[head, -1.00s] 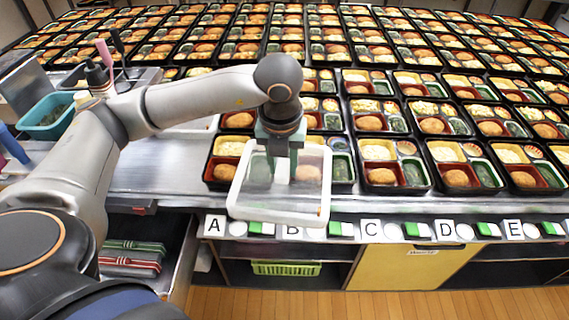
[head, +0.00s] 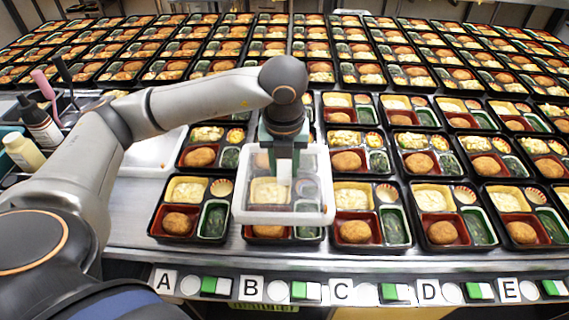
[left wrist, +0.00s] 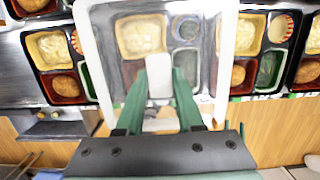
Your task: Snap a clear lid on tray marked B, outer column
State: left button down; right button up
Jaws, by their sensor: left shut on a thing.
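My left gripper (head: 284,172) is shut on a clear lid (head: 283,217) with a whitish rim, held roughly level. In the head view the lid overlaps a filled black tray (head: 268,241) in the front row, above the label B (head: 250,288); the tray's front edge shows below the lid. In the left wrist view my green fingers (left wrist: 160,85) close on a white part at the lid's middle, and the lid's rim (left wrist: 91,50) frames food compartments beneath. The lid looks above the tray, not seated; the exact gap cannot be told. My right gripper is not in view.
Uncovered filled trays stand on both sides, such as the left one (head: 188,210) and the right one (head: 365,215), with more rows behind. Labels and green-white switches line the front edge. Bottles (head: 22,152) stand at the far left beside a white tray (head: 152,153).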

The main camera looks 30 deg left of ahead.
aim_at(284, 186)
pick_arm(q)
jog(key=shift+f+b, duration=1.05)
jog(key=shift+f, duration=0.95)
jog(key=shift+f+b, duration=0.9)
jog(key=shift+b, duration=0.05)
jog(key=shift+f+b, duration=0.15)
jog(key=shift+b, duration=0.25)
jog(key=shift+f+b, duration=0.25)
jog(key=shift+b, duration=0.05)
jog(key=shift+f, duration=0.15)
jog(key=shift+f+b, duration=0.75)
jog(key=shift+b, duration=0.15)
jog(key=shift+f+b, duration=0.25)
jog(key=shift+b, duration=0.1)
